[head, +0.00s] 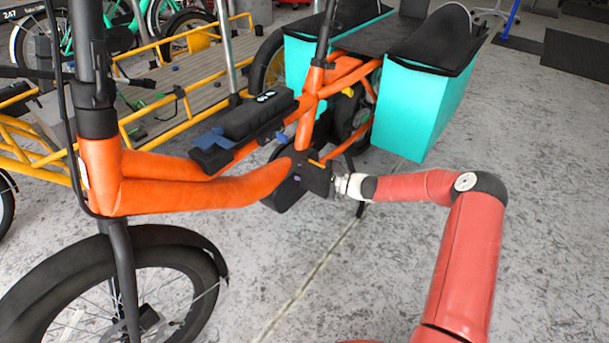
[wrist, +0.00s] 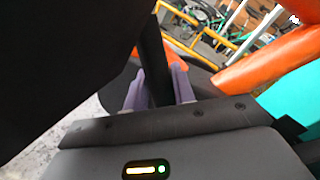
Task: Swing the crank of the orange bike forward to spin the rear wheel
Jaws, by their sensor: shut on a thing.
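The orange bike (head: 190,195) stands upright across the head view. Its black crank area (head: 315,174) is at the lower middle of the frame. My gripper (head: 338,187) reaches it from the right. In the wrist view my gripper (wrist: 158,88) has its two pale purple fingers on either side of a dark bar, the crank (wrist: 154,60), and is shut on it. The crank's far end and exact angle are hard to make out. The rear wheel (head: 362,118) shows only partly behind the frame and the teal boxes.
Teal side boxes (head: 416,110) hang at the rear, above and behind my arm. The front wheel (head: 150,305) is at lower left. A yellow-framed cargo bike (head: 165,105) stands behind.

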